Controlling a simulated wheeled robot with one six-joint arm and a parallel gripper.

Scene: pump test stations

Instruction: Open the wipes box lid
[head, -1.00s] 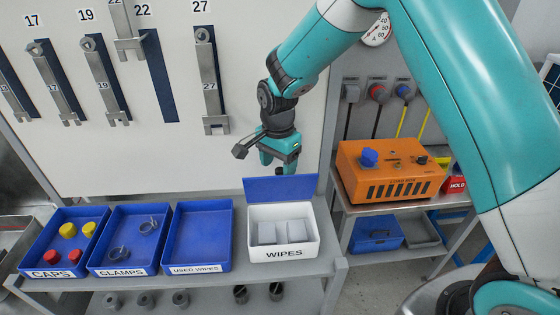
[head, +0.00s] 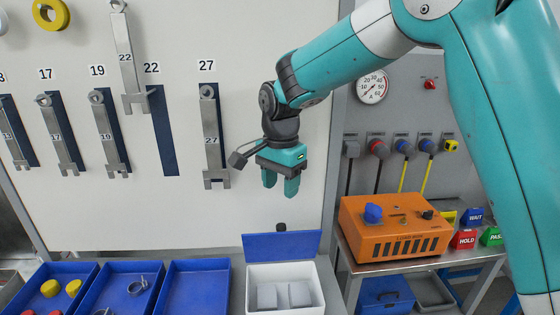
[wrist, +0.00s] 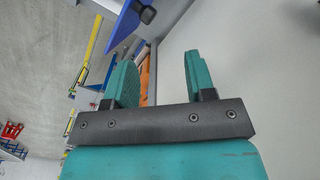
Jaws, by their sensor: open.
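The white wipes box (head: 284,273) stands on the bench at the bottom of the head view, with pale wipes (head: 283,296) inside. Its blue lid (head: 282,246) stands raised along the back edge, so the box is open. A dark knob (head: 281,227) shows at the lid's top edge. My gripper (head: 281,190) is open and empty, above and apart from the lid, in front of the white panel. In the wrist view my two teal fingers (wrist: 158,75) are spread with nothing between them. The blue lid (wrist: 128,22) and its dark knob (wrist: 146,14) show at the top there.
Blue trays (head: 196,291) sit left of the box, one with caps, one with clamps. Wrenches (head: 213,140) hang on the panel behind, near my gripper. An orange tester (head: 394,228) stands on a shelf at right. The space between gripper and lid is clear.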

